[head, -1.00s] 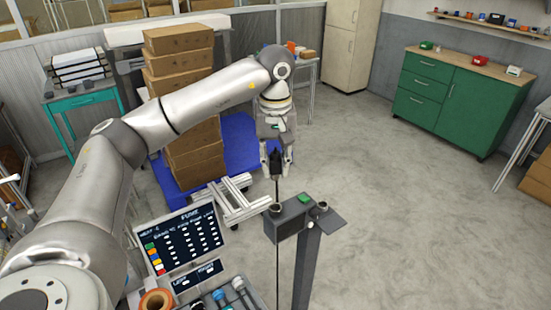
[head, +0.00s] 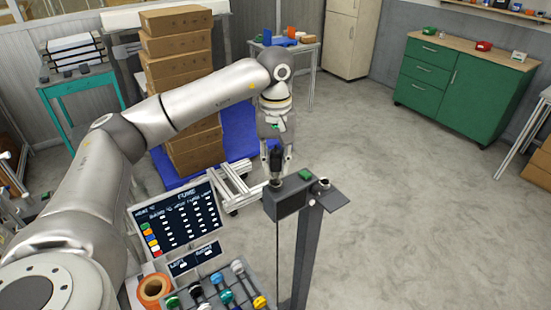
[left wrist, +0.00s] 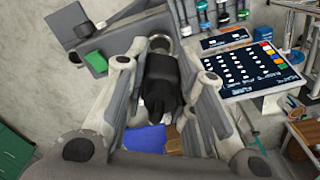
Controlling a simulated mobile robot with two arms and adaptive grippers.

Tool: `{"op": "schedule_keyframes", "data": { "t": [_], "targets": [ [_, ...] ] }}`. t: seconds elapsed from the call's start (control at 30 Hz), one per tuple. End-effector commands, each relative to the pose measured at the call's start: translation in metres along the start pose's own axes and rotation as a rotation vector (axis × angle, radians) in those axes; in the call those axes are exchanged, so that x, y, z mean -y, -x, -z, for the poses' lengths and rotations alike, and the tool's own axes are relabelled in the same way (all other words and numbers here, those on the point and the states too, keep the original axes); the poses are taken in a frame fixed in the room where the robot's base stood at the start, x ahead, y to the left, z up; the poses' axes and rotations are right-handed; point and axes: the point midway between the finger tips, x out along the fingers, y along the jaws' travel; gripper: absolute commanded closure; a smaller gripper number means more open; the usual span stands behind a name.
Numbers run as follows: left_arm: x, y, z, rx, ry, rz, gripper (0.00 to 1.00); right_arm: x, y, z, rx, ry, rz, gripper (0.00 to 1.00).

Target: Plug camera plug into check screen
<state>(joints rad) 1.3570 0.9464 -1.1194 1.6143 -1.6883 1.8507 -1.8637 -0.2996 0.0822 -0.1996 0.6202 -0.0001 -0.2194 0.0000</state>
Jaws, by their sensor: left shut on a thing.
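My left gripper (head: 275,170) is shut on a black plug (head: 276,158) and holds it upright over a grey box (head: 289,202) on a post. The plug's lower end is at the left metal ring socket (head: 275,183) of the box; I cannot tell whether it is inside. In the left wrist view the plug (left wrist: 161,80) lies between the fingers, with the ring (left wrist: 160,41) at its far end. A thin dark cable hangs below the box. I cannot tell which part is the check screen. My right gripper is not in view.
A second ring socket (head: 322,184) and a green patch (head: 305,175) are on the box top. A dark screen labelled FUME (head: 181,218) stands to the left, above a tray of coloured connectors. Stacked cartons (head: 177,55) stand behind.

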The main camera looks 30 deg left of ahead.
Motion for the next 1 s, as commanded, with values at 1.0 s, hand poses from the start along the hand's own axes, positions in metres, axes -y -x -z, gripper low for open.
{"op": "schedule_keyframes", "data": {
  "t": [1.0],
  "targets": [
    [0.0,-0.041,-0.001,0.001,0.0,0.0,1.0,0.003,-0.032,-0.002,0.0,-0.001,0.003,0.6]
  ]
}}
